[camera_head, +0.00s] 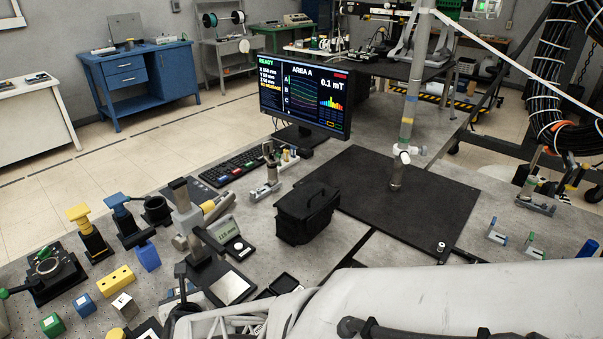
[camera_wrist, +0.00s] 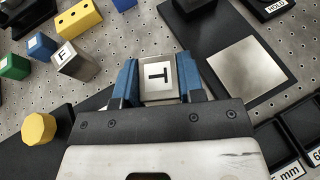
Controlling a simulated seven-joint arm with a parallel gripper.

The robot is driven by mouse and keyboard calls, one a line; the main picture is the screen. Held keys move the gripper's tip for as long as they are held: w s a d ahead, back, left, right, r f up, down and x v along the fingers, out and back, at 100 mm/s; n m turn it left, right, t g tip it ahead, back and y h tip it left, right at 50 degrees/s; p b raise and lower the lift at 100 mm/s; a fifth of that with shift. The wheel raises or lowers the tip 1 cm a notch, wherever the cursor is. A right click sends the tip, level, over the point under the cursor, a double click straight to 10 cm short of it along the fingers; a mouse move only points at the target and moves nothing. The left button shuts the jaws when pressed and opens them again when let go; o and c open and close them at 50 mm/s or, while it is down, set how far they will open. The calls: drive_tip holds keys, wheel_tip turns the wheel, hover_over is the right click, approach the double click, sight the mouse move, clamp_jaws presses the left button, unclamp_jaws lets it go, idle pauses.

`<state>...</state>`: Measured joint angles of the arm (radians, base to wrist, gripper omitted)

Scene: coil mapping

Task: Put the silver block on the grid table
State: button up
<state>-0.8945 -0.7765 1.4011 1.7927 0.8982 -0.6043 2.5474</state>
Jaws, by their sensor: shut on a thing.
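A silver block marked T (camera_wrist: 158,80) is held between the blue fingers of my gripper (camera_wrist: 159,82) in the wrist view. The gripper is shut on it, with the T face toward the camera. A second silver block, marked F (camera_wrist: 75,62), stands apart to the left; it also shows in the head view (camera_head: 124,306). The grey table top (camera_wrist: 125,40) around them has a grid of small holes. In the head view my arm covers the lower right, and I cannot make out the gripper there.
A green block (camera_head: 52,324), a blue block (camera_head: 82,305) and a yellow block with holes (camera_head: 116,281) lie at left. A stand with a silver plate (camera_head: 233,286), a black box (camera_head: 306,212) and a large black mat (camera_head: 400,195) lie further right.

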drive_tip(key=shift+w, duration=0.1)
idle(0.3)
drive_tip(key=shift+w+a+f, duration=0.25)
drive_tip(key=shift+w+a, duration=1.55)
drive_tip(key=shift+w, duration=0.15)
drive_tip(key=shift+w+a+f, duration=0.25)
drive_tip(key=shift+w+a, duration=1.55)
drive_tip(key=shift+w, duration=0.15)
drive_tip(key=shift+w+a+f, duration=0.25)
drive_tip(key=shift+w+a, duration=1.55)
drive_tip(key=shift+w, duration=0.15)
drive_tip(key=shift+f, duration=1.75)
drive_tip(key=shift+f, duration=0.1)
drive_tip(key=o, duration=1)
drive_tip(key=shift+v, duration=6.05)
